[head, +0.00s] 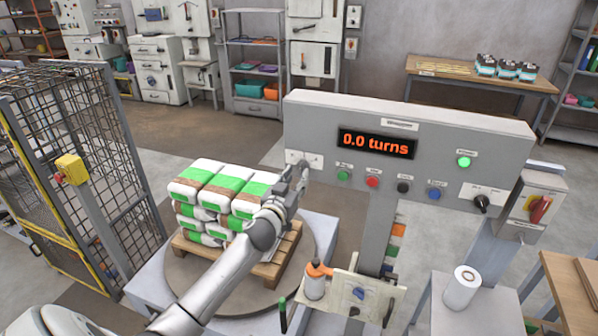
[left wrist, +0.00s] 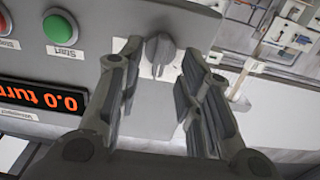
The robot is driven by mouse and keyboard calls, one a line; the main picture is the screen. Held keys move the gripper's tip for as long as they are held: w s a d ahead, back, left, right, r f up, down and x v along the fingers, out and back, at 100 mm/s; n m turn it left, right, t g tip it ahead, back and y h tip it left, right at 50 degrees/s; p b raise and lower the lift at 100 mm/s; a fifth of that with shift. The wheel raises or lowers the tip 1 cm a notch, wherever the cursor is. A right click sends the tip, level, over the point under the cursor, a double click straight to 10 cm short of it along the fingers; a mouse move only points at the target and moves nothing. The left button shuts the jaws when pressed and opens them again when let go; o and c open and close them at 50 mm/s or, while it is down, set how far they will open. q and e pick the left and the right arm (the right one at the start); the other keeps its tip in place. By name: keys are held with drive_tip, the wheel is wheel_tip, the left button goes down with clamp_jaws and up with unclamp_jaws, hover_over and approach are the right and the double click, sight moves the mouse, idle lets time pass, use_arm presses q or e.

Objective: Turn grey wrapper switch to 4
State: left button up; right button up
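The grey switch (left wrist: 159,50) is a small grey knob on a pale label plate at the left end of the control panel (head: 440,125). In the left wrist view it sits between my fingertips, with a gap showing on both sides. I cannot read the numbers on its plate. My left gripper (head: 302,174) is open at the panel's left end and hides the knob in the head view. It also shows in the left wrist view (left wrist: 160,58). The panel's display (head: 376,143) reads 0.0 turns. My right gripper is not in view.
Green, red, black and blue buttons (head: 388,183) line the panel, with a black knob (head: 481,204) and a red-handled switch box (head: 538,208) at right. A wire fence (head: 85,150) is at left.

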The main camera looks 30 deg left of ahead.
sight(300, 171)
use_arm(q)
drive_tip(key=shift+x, duration=1.55)
drive_tip(key=shift+f, duration=0.1)
clamp_jaws()
